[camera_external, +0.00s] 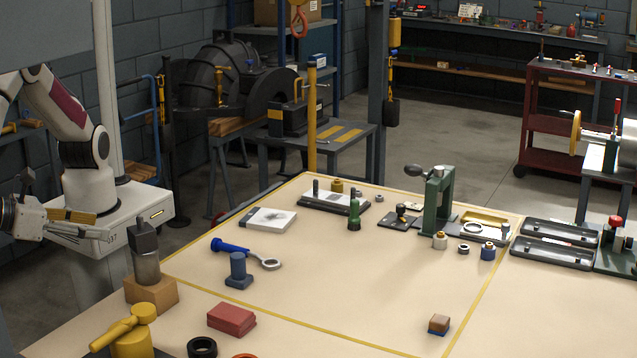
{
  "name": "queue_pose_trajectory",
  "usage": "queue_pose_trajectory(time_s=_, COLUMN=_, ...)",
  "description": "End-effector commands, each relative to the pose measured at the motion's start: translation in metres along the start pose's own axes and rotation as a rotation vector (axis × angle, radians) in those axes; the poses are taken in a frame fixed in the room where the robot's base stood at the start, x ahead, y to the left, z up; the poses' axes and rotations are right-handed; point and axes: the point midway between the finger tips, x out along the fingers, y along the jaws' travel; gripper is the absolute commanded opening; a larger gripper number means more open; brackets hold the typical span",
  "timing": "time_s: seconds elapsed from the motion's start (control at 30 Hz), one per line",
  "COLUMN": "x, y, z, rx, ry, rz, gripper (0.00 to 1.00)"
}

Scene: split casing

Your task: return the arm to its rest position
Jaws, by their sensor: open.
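My gripper (92,226) is at the left edge of the view, in front of my white base and left of the workbench. Its fingers point to the right and are apart, with nothing seen held between them. It is well away from the parts on the bench. My arm is folded back at the left, and part of it is cut off by the picture edge. The workbench (370,290) is pale with yellow lines.
A grey cylinder on a wooden block (150,291) stands nearest my gripper. A yellow mallet (125,325), red block (231,319), blue part (238,272) and wrench (266,262) lie nearby. A green press (438,203) stands farther back. The bench's right middle is mostly clear.

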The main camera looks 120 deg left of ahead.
Motion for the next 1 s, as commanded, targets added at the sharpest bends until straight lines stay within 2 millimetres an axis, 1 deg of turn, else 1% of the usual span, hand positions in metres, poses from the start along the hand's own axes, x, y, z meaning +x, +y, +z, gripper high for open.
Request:
queue_pose_trajectory(time_s=0.3, x=0.001, y=-0.001, z=0.001, rx=0.002, ry=0.001, rz=-0.003, gripper=0.51)
queue_pose_trajectory(time_s=0.47, x=0.005, y=-0.011, z=0.007, rx=0.023, ry=0.010, rz=-0.033, gripper=0.51)
queue_pose_trajectory(time_s=0.57, x=0.010, y=-0.024, z=0.016, rx=0.056, ry=0.019, rz=-0.077, gripper=0.51)
queue_pose_trajectory(time_s=0.67, x=0.017, y=-0.043, z=0.029, rx=0.104, ry=0.027, rz=-0.140, gripper=0.51)
queue_pose_trajectory(time_s=0.87, x=0.030, y=-0.089, z=0.065, rx=0.246, ry=0.015, rz=-0.313, gripper=0.51)
queue_pose_trajectory(time_s=1.0, x=0.036, y=-0.121, z=0.095, rx=0.367, ry=-0.028, rz=-0.445, gripper=0.51)
